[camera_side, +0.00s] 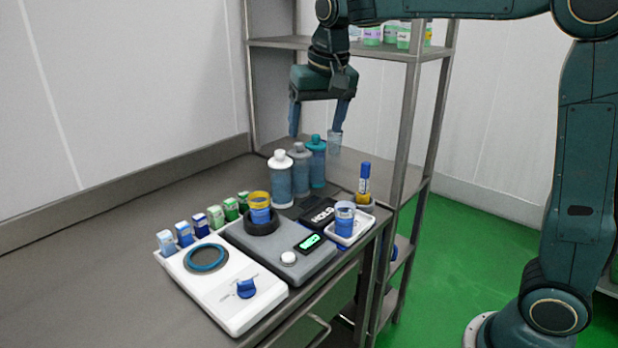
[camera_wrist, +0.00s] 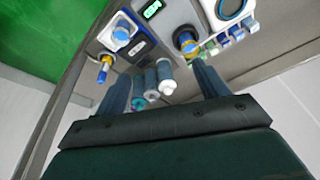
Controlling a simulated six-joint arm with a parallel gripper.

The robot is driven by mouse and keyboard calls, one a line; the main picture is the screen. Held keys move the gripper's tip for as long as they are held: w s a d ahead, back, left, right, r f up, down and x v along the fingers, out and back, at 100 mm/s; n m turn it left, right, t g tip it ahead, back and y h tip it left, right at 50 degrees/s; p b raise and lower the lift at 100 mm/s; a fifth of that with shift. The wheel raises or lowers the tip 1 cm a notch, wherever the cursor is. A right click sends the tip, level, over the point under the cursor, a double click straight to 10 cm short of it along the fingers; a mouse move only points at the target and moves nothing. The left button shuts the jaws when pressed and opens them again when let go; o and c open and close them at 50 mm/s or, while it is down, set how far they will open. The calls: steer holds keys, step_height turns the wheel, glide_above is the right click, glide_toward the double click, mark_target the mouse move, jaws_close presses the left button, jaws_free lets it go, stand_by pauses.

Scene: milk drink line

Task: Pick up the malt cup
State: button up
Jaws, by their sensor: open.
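Two cups with blue labels are in view, and I cannot read which is malt. One, with a pale rim, stands upright on a small white tray; this cup (camera_side: 345,219) also shows in the wrist view (camera_wrist: 121,36). The other cup (camera_side: 260,208) has a yellow rim and sits in a dark round holder on the grey machine; it also shows in the wrist view (camera_wrist: 187,43). My gripper (camera_side: 315,132) is open and empty, above and behind both cups, near the bottle tops. Both its fingers show in the wrist view (camera_wrist: 161,78).
Several bottles, including a white-capped one (camera_side: 281,180), stand behind the machine. A blue-and-yellow marker-like item (camera_side: 364,184) stands at the right edge. A white scale-like unit (camera_side: 225,285) and small cartons (camera_side: 184,233) are at left. Rack posts (camera_side: 409,125) rise close behind my gripper.

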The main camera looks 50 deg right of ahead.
steer(key=w+a+f+m, duration=0.15)
steer(key=w+f, duration=0.35)
steer(key=w, duration=0.5)
steer(key=m+g, duration=0.2)
glide_above(259, 203)
step_height(259, 203, down, 6)
step_height(259, 203, down, 9)
steer(key=w+d, duration=0.1)
steer(key=shift+w+d, duration=0.2)
steer(key=shift+w, duration=0.15)
steer(key=shift+w+d+f, duration=0.15)
steer(key=shift+f, duration=1.1)
steer(key=shift+w+d+f, duration=0.1)
steer(key=shift+f, duration=1.1)
steer(key=c, duration=1.3)
